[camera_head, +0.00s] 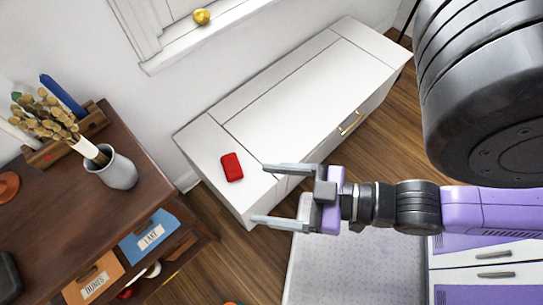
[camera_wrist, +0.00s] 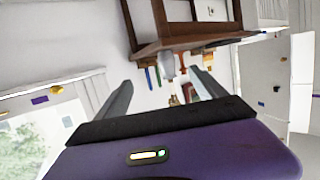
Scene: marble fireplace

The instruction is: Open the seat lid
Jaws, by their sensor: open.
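A long white bench with a seat lid (camera_head: 297,98) stands against the wall in the head view. The lid is a flat panel outlined by seams and lies shut. A gold handle (camera_head: 350,122) is on the bench's front side, near its right half. My gripper (camera_head: 262,194) is open and empty, with its two fingers pointing left. In the picture it overlaps the bench's near left front corner. I cannot tell how far above the floor it is. In the wrist view the open fingers show, but the lid cannot be made out.
A red object (camera_head: 232,167) lies on the bench top's left end, beside the lid seam. A dark wooden desk (camera_head: 60,205) with a grey vase (camera_head: 112,168) and labelled boxes stands at left. A window sill with a yellow fruit-like object (camera_head: 201,17) is above the bench.

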